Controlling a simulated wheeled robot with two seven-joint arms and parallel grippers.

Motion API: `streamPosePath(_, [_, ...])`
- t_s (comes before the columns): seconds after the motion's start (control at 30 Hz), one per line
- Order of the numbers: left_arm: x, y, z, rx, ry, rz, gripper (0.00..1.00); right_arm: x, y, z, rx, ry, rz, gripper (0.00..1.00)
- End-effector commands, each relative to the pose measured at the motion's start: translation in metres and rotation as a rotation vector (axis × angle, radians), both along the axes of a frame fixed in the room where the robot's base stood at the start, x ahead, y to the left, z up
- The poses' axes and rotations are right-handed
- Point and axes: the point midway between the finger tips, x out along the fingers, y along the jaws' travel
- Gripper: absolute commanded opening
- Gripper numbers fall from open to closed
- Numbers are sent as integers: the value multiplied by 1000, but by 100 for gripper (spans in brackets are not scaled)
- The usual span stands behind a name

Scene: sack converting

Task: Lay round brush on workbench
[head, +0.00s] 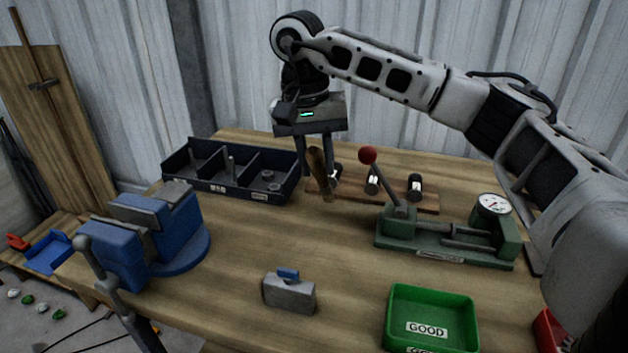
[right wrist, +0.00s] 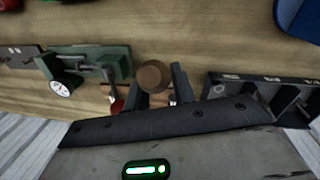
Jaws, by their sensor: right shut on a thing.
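The round brush (head: 319,172) shows as a brown wooden handle, slightly tilted, between the fingers of my right gripper (head: 322,165). My right gripper is shut on it, over the back of the workbench (head: 240,250). In the right wrist view the handle's round end (right wrist: 152,76) points toward the camera between the fingertips (right wrist: 156,88). The brush's other end is hidden, and I cannot tell whether it touches the bench. My left gripper is not in view.
A dark divided bin (head: 235,180) stands left of the gripper. A wooden board with metal cylinders (head: 428,203) lies beside it. A green gauge fixture (head: 445,250), blue vise (head: 160,235), grey block (head: 288,295) and green GOOD tray (head: 430,308) surround a clear bench middle.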

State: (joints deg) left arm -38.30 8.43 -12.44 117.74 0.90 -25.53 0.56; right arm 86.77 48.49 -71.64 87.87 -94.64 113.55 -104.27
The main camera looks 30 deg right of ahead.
Motion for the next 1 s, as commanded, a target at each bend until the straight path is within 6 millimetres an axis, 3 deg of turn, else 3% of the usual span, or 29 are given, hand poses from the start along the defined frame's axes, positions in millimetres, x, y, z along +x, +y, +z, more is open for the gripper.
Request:
streamPosePath(0.17, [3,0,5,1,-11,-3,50,7,-1,-7,-1,-1,0,0])
streamPosePath(0.43, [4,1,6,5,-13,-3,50,11,-3,-42,-1,-1,1,0])
streamPosePath(0.8, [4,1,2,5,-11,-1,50,11,-3,-47,0,-2,0,0])
streamPosePath(0.83, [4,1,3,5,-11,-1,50,11,-3,-47,0,-2,0,31])
streamPosePath(0.9, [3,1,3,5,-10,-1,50,11,-2,-46,0,-2,1,47])
streamPosePath(1.0, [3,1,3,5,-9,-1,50,11,-2,-46,0,-2,1,47])
